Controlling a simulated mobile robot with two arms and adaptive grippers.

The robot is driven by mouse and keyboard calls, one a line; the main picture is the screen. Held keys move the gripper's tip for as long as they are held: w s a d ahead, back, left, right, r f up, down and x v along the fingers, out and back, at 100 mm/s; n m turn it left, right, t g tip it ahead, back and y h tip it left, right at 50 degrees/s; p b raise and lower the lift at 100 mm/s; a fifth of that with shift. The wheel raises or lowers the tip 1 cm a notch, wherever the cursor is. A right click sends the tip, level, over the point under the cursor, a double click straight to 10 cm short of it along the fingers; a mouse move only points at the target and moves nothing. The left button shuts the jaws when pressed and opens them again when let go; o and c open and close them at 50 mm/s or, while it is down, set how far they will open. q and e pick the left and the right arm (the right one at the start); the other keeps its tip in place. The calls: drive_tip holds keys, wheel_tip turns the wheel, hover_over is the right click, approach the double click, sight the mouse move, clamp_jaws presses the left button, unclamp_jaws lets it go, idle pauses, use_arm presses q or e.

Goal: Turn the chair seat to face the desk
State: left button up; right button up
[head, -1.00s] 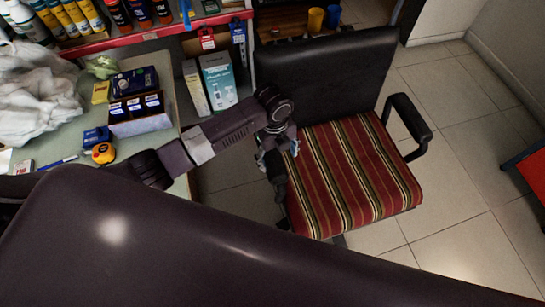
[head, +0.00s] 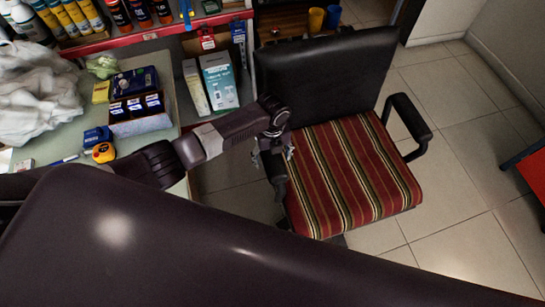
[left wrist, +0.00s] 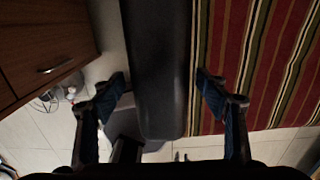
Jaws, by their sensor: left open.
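The chair has a striped red seat (head: 355,175) and a black backrest (head: 325,85) at its far side in the head view. Its right armrest (head: 408,120) is in full view; its left armrest (head: 276,172) is partly hidden by my left arm. My left gripper (head: 275,155) is over that left armrest. In the left wrist view, the open fingers of the left gripper (left wrist: 165,92) stand on either side of the dark armrest (left wrist: 157,70), with gaps visible. The desk (head: 172,85) is on the left. My right gripper is not in view.
The desk top holds a blue box (head: 135,82), a box of small packs (head: 138,115), a yellow tape measure (head: 103,152) and a white cloth (head: 35,95). Cartons (head: 218,82) stand beside the desk.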

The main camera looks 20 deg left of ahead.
use_arm(q)
drive_tip(key=c, duration=1.7)
